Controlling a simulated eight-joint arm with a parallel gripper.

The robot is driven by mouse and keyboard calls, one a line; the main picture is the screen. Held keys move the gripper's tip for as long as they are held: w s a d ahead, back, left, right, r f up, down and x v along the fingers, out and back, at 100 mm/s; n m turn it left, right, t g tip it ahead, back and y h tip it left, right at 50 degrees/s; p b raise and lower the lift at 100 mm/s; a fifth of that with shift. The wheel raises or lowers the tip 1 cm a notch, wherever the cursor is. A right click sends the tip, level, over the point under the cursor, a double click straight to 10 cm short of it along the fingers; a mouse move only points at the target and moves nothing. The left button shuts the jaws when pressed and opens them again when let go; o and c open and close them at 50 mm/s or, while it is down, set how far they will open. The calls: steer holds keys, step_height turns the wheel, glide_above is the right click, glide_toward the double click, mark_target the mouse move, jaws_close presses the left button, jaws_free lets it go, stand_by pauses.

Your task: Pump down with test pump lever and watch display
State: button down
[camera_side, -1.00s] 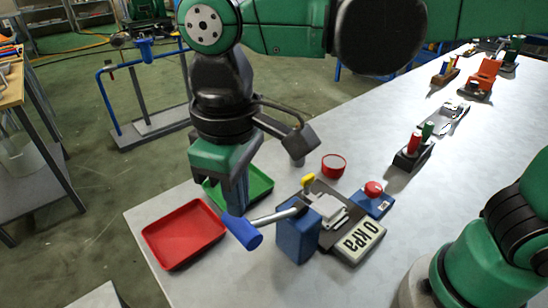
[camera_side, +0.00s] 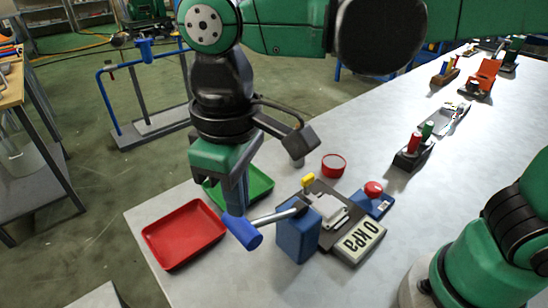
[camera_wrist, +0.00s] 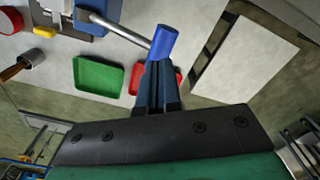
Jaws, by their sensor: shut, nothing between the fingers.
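The test pump is a blue block (camera_side: 297,236) with a metal lever rod (camera_side: 275,217) that ends in a blue handle (camera_side: 243,231), pointing left. The display (camera_side: 357,241) beside the pump reads "0 kPa". My gripper (camera_side: 236,206) points down with its fingers closed and empty, right at the blue handle. In the wrist view the fingertips (camera_wrist: 158,68) meet the blue handle (camera_wrist: 163,43); I cannot tell if they press on it.
A red tray (camera_side: 184,233) and a green tray (camera_side: 262,183) lie by the table's left edge. A red round cup (camera_side: 333,165), a yellow valve handle (camera_side: 308,180) and a red button on a blue box (camera_side: 373,189) stand around the pump.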

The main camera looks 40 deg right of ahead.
stand_by(0.3)
step_height(320, 180, down, 11)
steer(key=shift+r, duration=4.55)
steer(key=shift+f, duration=0.1)
stand_by(1.6)
stand_by(0.6)
